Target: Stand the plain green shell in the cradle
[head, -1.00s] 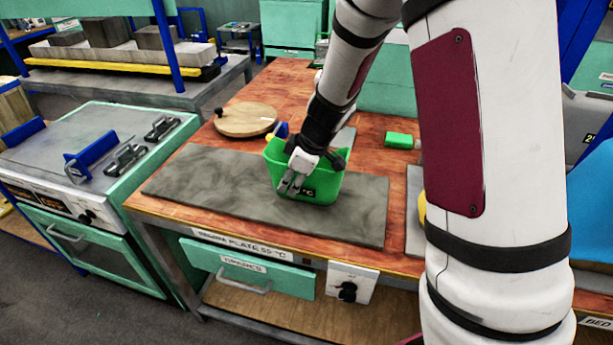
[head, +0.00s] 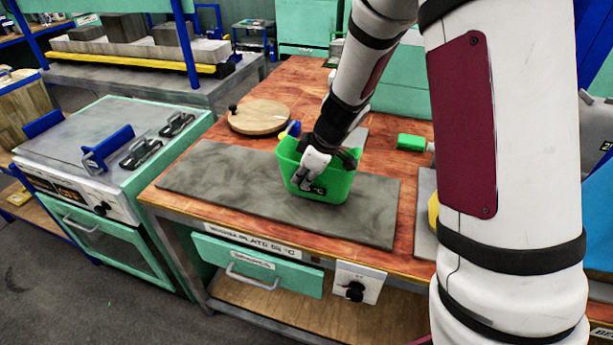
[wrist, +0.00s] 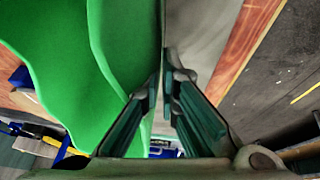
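A green shell (head: 327,188), an open tub with flared walls, is on or just above the grey warm plate (head: 220,175); I cannot tell whether it touches.
A round wooden board (head: 260,116) lies behind the plate. Metal clamps (head: 140,152) sit on the press top. My arm hides much of the right side.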

